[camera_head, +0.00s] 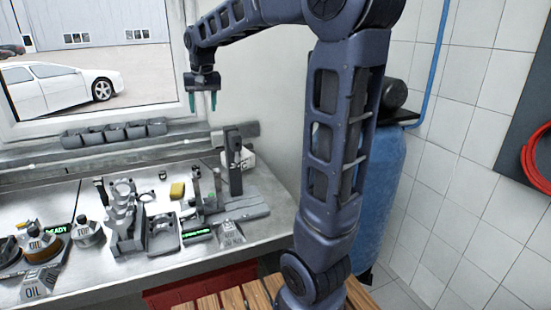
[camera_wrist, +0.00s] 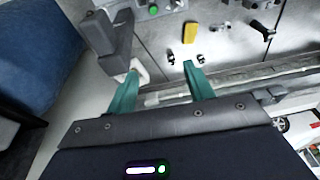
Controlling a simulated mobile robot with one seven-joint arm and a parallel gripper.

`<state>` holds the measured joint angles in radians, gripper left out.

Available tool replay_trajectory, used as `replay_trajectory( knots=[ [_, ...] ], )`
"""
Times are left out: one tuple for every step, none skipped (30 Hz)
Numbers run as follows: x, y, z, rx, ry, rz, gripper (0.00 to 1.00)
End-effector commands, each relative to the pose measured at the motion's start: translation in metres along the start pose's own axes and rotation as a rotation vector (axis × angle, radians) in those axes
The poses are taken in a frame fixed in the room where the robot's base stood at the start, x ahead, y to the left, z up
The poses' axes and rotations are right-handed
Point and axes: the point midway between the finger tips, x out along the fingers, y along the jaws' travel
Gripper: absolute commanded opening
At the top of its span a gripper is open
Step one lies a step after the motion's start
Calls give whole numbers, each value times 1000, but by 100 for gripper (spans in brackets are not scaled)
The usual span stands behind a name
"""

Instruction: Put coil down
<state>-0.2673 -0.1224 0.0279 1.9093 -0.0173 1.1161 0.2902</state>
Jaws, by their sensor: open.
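My gripper (camera_head: 202,101) hangs fingers-down above the back of the bench, in front of the wall beside the window. Its two teal fingers are spread apart, and in the wrist view (camera_wrist: 161,70) nothing shows held between them. I cannot tell for sure which part is the coil. A dark part with a thin stem (camera_wrist: 264,31) lies on the bench in the wrist view. Two small dark-and-white pieces, one on the left (camera_wrist: 171,59) and one on the right (camera_wrist: 200,58), sit on the bench beyond the fingertips.
A grey upright press-like stand (camera_head: 234,160) rises at the bench's right end, close below my gripper. A yellow block (camera_head: 177,190), a grey engine block (camera_head: 125,215) and oil cans (camera_head: 40,247) crowd the bench. A row of grey bins (camera_head: 114,133) stands under the window.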

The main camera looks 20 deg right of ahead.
Motion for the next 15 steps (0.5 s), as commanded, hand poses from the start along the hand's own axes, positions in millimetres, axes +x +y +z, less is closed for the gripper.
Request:
replay_trajectory(
  knots=[
    [-5,14,16,4,11,1,52],
    [-7,21,24,4,17,2,52],
    [-9,30,36,4,25,3,52],
    [-10,37,45,4,30,4,52],
    [-11,44,54,4,36,5,52],
    [-12,53,66,5,43,7,52],
    [-12,59,76,4,48,8,52],
    [-13,65,85,4,55,10,52],
    [-13,73,97,5,63,11,52],
    [-12,78,107,4,68,13,52],
    [-11,84,116,5,73,15,52],
    [-10,91,129,5,80,17,52],
    [-10,96,139,4,87,18,52],
    [-8,101,148,5,92,20,52],
    [-6,107,161,5,100,23,52]
  ],
)
